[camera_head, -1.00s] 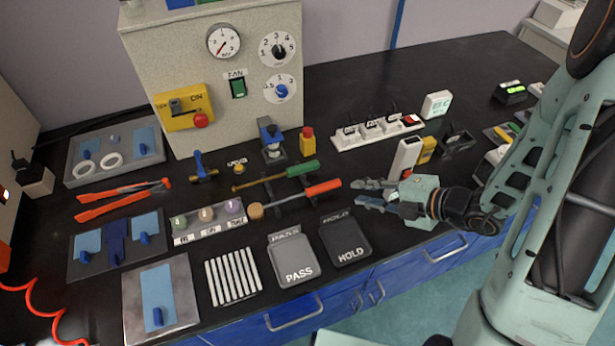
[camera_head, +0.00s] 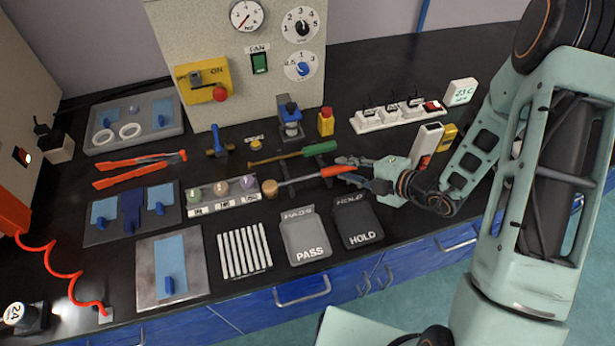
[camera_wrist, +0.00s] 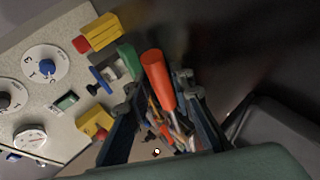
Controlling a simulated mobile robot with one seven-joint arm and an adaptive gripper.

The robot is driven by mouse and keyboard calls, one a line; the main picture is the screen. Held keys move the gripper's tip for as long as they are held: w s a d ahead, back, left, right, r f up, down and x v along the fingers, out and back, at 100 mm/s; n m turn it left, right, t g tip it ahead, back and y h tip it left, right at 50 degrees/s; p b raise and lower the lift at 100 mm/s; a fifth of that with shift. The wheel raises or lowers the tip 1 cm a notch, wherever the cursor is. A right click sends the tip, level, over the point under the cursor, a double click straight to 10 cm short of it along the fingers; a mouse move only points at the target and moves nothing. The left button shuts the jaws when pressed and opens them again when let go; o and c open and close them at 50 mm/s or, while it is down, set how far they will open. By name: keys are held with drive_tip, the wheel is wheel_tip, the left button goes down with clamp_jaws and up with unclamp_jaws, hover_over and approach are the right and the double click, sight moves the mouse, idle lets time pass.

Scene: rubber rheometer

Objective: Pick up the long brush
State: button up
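A long tool with an orange handle and a tan rounded head, which looks like the long brush (camera_head: 315,176), lies across a low dark rest on the black bench. Beside it, slightly farther back, lies a similar tool with a green handle and a brass-coloured rod (camera_head: 287,156). My gripper (camera_head: 347,170) is at the handle end of the orange tool, its fingers apart on either side of it. In the wrist view the orange handle (camera_wrist: 157,78) stands between the spread fingers of my gripper (camera_wrist: 160,88). The green handle (camera_wrist: 127,60) is close beside the left finger. I cannot see contact.
The grey machine (camera_head: 215,100) with dials stands behind. PASS (camera_head: 302,236) and HOLD (camera_head: 360,222) trays lie in front. A white power strip (camera_head: 397,116) is at the back right. A white device (camera_head: 426,143) stands close behind my gripper.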

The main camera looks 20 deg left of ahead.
drive_tip(key=shift+c, duration=0.6)
clamp_jaws()
drive_tip(key=shift+r, duration=0.15)
